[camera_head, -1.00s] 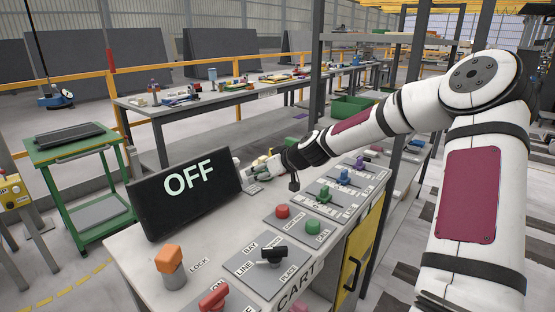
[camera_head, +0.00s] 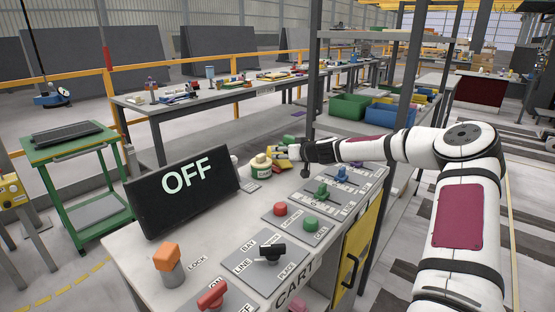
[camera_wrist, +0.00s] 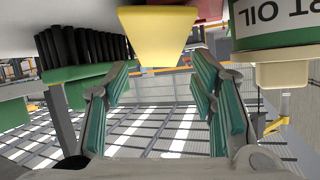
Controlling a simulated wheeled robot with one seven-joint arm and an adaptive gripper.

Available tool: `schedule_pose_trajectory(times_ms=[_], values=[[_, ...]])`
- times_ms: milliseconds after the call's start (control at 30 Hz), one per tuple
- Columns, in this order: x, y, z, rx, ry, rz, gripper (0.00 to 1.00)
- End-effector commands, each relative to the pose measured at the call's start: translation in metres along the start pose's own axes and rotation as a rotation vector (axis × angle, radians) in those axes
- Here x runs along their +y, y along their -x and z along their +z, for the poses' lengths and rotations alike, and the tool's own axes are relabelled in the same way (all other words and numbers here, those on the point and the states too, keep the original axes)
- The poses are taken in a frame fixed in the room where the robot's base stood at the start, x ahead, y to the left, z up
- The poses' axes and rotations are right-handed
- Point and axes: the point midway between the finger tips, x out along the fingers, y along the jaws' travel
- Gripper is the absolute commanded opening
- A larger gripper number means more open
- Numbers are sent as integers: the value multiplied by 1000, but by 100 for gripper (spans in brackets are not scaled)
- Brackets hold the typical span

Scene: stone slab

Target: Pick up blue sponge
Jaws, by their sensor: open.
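I cannot make out a blue sponge in either view. My gripper (camera_head: 286,152) is at the far end of the control bench, beside a cream bottle (camera_head: 261,168). In the wrist view my gripper (camera_wrist: 162,82) is open, with teal pads apart and nothing held between them. A yellow block-like thing (camera_wrist: 155,35) shows just beyond the fingertips, at the top middle. A green and cream bottle lettered OIL (camera_wrist: 282,70) is close to the right finger. A green brush with black bristles (camera_wrist: 80,75) is to the left.
The bench carries an OFF display (camera_head: 185,185), an orange lock knob (camera_head: 168,258) and several coloured switches. Shelving with a grey post (camera_head: 315,80) stands close behind my gripper. A green bin (camera_head: 349,107) and a blue bin (camera_head: 391,115) sit on the shelf behind.

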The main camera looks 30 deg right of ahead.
Motion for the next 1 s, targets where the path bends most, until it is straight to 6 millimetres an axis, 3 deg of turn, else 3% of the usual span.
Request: schedule_pose_trajectory(times_ms=[233, 533, 867, 1000], values=[[0, -17, 0, 0, 0, -2, 52], [2, -56, 0, -1, 1, -1, 52], [3, -62, 0, -1, 1, -1, 52], [3, -62, 0, -1, 1, -1, 24]])
